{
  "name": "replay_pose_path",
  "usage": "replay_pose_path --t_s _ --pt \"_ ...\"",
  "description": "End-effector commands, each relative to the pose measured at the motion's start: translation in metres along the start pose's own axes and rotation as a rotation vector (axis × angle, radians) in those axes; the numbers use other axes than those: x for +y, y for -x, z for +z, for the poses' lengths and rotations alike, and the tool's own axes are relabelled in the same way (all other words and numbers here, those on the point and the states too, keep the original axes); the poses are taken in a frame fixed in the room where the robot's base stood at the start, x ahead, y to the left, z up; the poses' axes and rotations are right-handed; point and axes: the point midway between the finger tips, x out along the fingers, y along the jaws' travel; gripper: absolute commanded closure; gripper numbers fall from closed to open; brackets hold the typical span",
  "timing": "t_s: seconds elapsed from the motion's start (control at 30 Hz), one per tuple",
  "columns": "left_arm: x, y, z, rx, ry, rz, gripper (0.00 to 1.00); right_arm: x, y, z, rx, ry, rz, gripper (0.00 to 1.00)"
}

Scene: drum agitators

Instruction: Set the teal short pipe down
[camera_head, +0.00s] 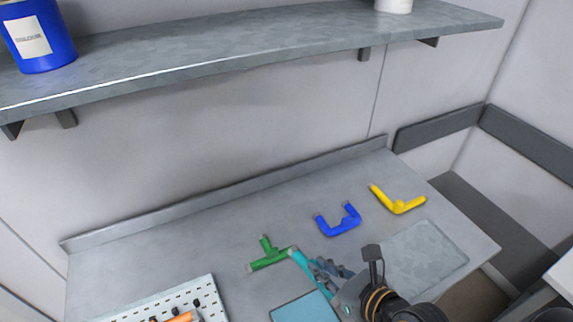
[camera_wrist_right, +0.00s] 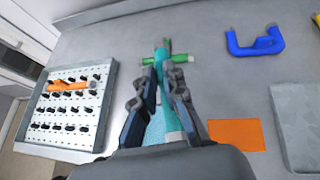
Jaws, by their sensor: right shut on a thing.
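The teal short pipe (camera_head: 302,262) is a straight tube held by my right gripper (camera_head: 328,272). In the right wrist view the pipe (camera_wrist_right: 165,85) runs lengthwise between the two fingers of the gripper (camera_wrist_right: 165,75), which are closed on it. Its far end overlaps the green T-shaped pipe (camera_head: 268,262) in the picture; I cannot tell whether they touch. A flat teal square (camera_head: 303,308) lies on the table near the gripper and shows partly under the pipe in the wrist view. My left gripper is out of view.
The grey table (camera_head: 215,245) also holds a blue U-shaped pipe (camera_head: 338,228), a yellow elbow pipe (camera_head: 398,204) and a pale grey mat (camera_head: 428,250). A pegboard tray (camera_wrist_right: 75,110) with an orange pipe (camera_wrist_right: 68,86) stands left. An orange square (camera_wrist_right: 237,135) lies right. A shelf (camera_head: 230,62) hangs above.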

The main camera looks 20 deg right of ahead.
Motion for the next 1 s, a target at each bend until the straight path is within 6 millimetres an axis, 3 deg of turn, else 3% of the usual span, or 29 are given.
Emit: replay_pose_path --t_s 0.17,0.5,0.73,1.0 --pt "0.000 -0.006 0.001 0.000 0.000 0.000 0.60 0.001 -0.005 -0.003 -0.002 0.012 0.017 1.00" --pt "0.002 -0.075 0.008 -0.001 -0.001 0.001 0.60 -0.009 -0.055 -0.012 -0.002 0.190 0.313 1.00" --pt "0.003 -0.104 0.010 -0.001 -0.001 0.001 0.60 -0.022 -0.057 -0.002 0.000 0.275 0.483 1.00" --pt "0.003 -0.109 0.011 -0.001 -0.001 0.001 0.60 -0.027 -0.051 0.005 0.003 0.298 0.542 1.00"
